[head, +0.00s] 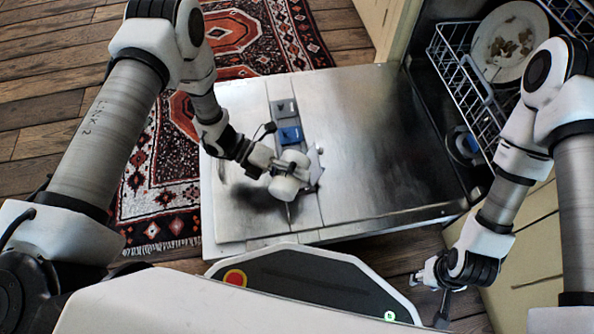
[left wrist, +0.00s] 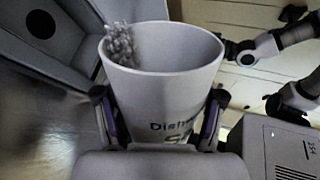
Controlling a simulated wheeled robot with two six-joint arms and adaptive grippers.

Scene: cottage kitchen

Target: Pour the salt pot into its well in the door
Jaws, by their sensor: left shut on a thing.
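My left gripper (head: 292,162) is shut on the white salt pot (head: 284,188), above the open dishwasher door (head: 370,140). In the left wrist view, the pot (left wrist: 165,95) sits between the two fingers, with dark, partly hidden lettering on its side. Grey-white grains show at the pot's far left rim. A strip down the door holds a blue lid (head: 290,135) and a grey lid (head: 286,109). A black round spot (left wrist: 40,24) shows on a grey surface in the left wrist view; I cannot tell if it is the well. My right gripper (head: 437,286) is low at the right, apart from the door.
The dishwasher's wire rack (head: 465,85) is at the right, with a soiled plate (head: 510,42) in it. A patterned rug (head: 165,185) and wooden floor (head: 50,60) lie left of and behind the door. The door's right part is bare.

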